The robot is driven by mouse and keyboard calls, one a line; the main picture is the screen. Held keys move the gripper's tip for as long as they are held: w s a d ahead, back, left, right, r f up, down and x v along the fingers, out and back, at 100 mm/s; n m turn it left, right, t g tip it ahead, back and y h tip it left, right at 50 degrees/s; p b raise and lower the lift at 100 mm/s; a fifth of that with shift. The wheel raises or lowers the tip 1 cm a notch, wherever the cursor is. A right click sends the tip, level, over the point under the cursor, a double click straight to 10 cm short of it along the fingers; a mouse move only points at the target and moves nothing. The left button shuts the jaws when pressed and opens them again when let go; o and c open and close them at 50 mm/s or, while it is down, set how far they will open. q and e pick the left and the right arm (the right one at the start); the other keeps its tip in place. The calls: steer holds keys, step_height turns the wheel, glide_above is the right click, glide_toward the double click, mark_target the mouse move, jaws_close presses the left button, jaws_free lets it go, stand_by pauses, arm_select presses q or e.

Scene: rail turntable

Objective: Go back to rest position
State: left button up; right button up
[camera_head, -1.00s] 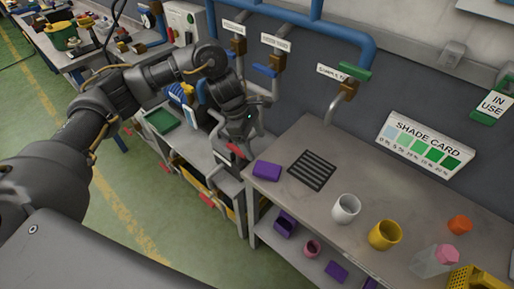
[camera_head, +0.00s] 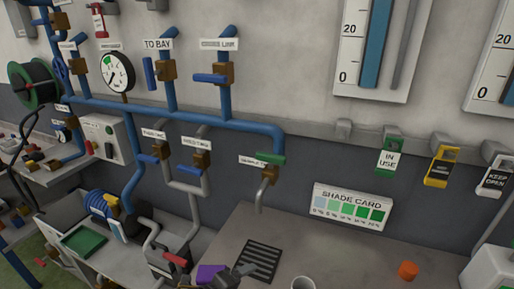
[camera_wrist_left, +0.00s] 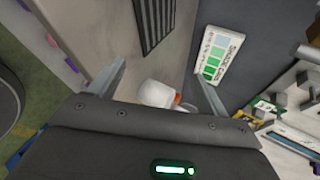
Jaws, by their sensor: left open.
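My left gripper shows in the left wrist view (camera_wrist_left: 160,85), with its two fingers spread apart and nothing held between them. A white cup (camera_wrist_left: 154,93) shows in the gap beyond the fingertips, on the bench. Most of the left arm is out of the head view. My right gripper is in neither view.
The grey bench (camera_head: 330,258) holds a black slotted grate (camera_head: 259,260), a white cup (camera_head: 303,283) and an orange cup (camera_head: 408,270). A shade card (camera_head: 350,206) is on the wall behind. Blue pipes (camera_head: 200,120) with valves and a gauge (camera_head: 117,72) run along the wall.

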arm_select(q)
steer(key=s+a+f+n+g+y, duration=0.3)
steer(key=s+a+f+n+y, duration=0.15)
steer(key=s+a+n, duration=0.7)
steer(key=s+a+f+n+g+y, duration=0.25)
steer(key=s+a+f+n, duration=0.35)
steer(key=s+a+n, duration=0.5)
step_height(320, 180, down, 27)
steer(key=s+d+n+g+b, duration=0.1)
steer(key=d+n+b, duration=0.1)
steer(key=n, duration=0.1)
steer(key=s+a+f+g+b, duration=0.1)
steer(key=s+a+f, duration=0.1)
steer(key=s+f, duration=1.4)
steer(key=shift+s+a+f+y, duration=0.3)
steer(key=shift+s+f+y, duration=0.1)
steer(key=shift+f, duration=0.3)
